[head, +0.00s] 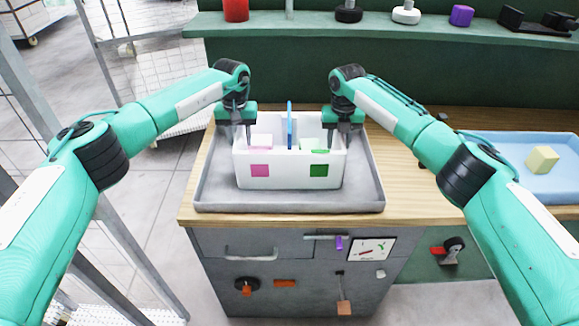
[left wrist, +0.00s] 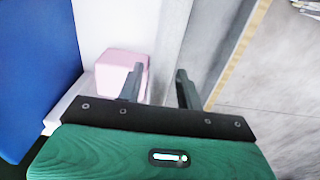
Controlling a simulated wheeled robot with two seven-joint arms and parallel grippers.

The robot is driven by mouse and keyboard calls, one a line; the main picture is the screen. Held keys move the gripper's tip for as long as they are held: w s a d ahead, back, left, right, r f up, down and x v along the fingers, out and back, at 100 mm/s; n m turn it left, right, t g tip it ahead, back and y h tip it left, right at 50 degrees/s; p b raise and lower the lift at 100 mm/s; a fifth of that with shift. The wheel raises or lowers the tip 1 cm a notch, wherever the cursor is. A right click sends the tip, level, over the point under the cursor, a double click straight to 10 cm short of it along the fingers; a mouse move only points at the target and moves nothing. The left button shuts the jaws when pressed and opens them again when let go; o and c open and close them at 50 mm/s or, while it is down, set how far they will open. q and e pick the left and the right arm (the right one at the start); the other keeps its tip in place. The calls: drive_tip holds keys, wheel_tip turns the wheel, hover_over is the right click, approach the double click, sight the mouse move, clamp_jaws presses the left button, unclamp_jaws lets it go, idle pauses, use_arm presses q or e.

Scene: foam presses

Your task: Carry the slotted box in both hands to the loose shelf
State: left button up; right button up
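The white slotted box (head: 290,174) stands upright in a grey tray on the cabinet top. A blue divider (head: 290,125) rises in its middle. Its front has a pink square on the left and a green one on the right. My left gripper (head: 237,133) points down at the box's left wall, and my right gripper (head: 344,136) at its right wall. In the left wrist view, the fingers of my left gripper (left wrist: 160,88) are apart on either side of the white wall, near a pink block (left wrist: 122,72). Whether either gripper clamps the wall is unclear.
The grey tray (head: 290,206) surrounds the box. A green shelf (head: 300,27) at the back holds a red cup, round weights and other items. A blue tray (head: 555,185) with a yellow block lies at right. Wire racks (head: 140,20) stand at left.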

use_arm(q)
wheel_tip(320, 180, up, 12)
drive_tip(key=shift+f, duration=0.1)
use_arm(e)
wheel_tip(320, 180, up, 12)
idle(0.8)
idle(0.4)
